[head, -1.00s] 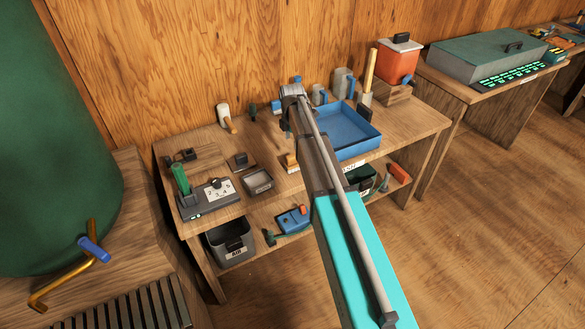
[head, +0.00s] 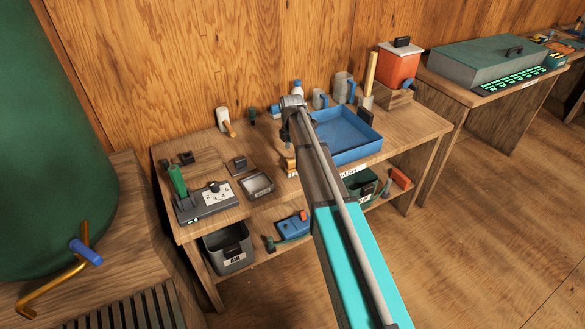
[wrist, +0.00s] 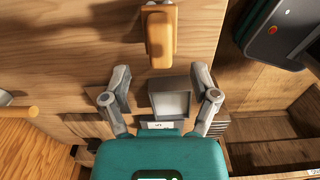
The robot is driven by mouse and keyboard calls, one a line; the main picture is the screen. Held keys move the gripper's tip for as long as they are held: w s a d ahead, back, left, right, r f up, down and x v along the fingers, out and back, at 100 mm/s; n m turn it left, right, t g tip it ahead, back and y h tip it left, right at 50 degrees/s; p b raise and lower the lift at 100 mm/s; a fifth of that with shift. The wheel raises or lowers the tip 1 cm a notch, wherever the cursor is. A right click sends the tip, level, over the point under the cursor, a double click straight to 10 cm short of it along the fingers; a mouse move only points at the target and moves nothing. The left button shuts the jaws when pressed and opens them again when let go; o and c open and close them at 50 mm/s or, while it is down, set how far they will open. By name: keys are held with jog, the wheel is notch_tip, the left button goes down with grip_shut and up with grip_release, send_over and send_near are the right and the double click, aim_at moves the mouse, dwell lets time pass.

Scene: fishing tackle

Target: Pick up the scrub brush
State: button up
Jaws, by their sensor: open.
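The scrub brush appears to be the orange-brown wooden block with a raised grip at the top middle of the wrist view (wrist: 161,34). In the head view it shows as a small wooden piece (head: 291,164) beside the blue tray, partly hidden by my arm. My gripper (wrist: 160,75) is open and empty, its two grey fingers spread wide. In the wrist view the brush lies just beyond the fingertips, in line with the gap between them. The fingers are hard to make out in the head view.
A blue tray (head: 345,152) stands right of the brush. A small grey tray (wrist: 171,104) shows between the fingers in the wrist view. A wooden-handled mallet (head: 225,119) and bottle (head: 297,88) stand behind. The lower shelf holds a blue box (head: 293,227).

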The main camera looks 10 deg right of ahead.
aim_at(293, 159)
jog(key=shift+d+f+b, duration=0.1)
jog(key=shift+f+b, duration=2.45)
jog(key=shift+f, duration=0.05)
jog(key=shift+c, duration=0.3)
grip_shut()
